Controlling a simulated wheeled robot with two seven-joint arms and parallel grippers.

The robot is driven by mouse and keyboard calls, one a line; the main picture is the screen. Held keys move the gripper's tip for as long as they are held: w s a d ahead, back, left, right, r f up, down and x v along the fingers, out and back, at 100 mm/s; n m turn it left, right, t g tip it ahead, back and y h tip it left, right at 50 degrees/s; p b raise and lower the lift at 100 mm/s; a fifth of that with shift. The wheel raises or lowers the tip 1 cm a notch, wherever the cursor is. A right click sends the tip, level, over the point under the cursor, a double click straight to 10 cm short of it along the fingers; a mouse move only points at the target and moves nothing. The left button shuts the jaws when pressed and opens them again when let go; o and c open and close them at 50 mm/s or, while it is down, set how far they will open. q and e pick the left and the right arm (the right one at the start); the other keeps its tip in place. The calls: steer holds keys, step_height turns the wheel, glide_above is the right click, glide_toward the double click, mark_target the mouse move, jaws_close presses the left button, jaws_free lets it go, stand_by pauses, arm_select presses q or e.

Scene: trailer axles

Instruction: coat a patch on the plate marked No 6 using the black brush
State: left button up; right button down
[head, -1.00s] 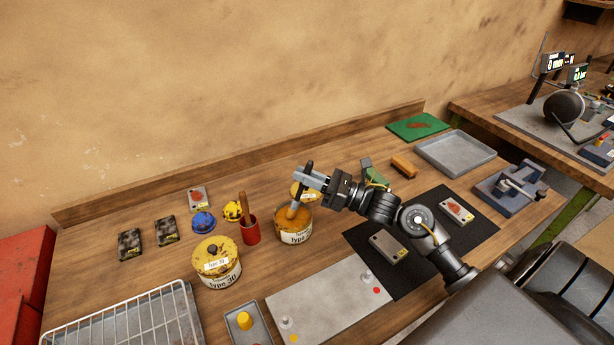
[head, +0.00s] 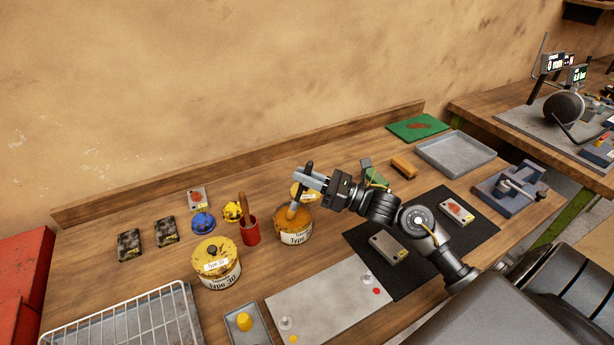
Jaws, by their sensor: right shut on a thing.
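My right gripper (head: 313,178) is shut on the black brush (head: 308,168), whose dark handle end shows above the jaws. The brush's pale lower part points down into the open Type 30 tin (head: 294,236), its tip at or inside the mouth; the bristles are hidden. Small plates lie about: two dark ones (head: 129,245) at the left, one with a red patch (head: 197,198) at the back, and a grey one (head: 388,249) and a red-patched one (head: 457,213) on the black mat (head: 365,239). Their numbers are too small to read. My left gripper is not in view.
A closed Type 30 tin (head: 217,262) and a red cup (head: 250,232) with a handle in it stand left of the open tin. A metal sheet (head: 330,300) lies in front. A wire rack (head: 125,320), a grey tray (head: 455,153) and a vise (head: 508,190) take other space.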

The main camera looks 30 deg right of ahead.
steer(key=shift+r+p, duration=1.45)
steer(key=shift+r, duration=2)
steer(key=shift+w+h, duration=0.1)
steer(key=shift+h, duration=0.2)
steer(key=shift+a+r+m+t+h, duration=0.1)
steer(key=shift+r+m+t+h, duration=0.1)
steer(key=shift+m+t+h, duration=0.15)
steer(key=s+a+f+m+t+h, duration=0.1)
steer(key=s+a+f+h, duration=0.1)
steer(key=s+a+f, duration=0.5)
steer(key=shift+s+a+f+m+b, duration=0.15)
steer(key=shift+s+f+m+b, duration=0.25)
steer(key=shift+f, duration=0.5)
steer(key=shift+s+t, duration=0.1)
steer(key=shift+t, duration=0.25)
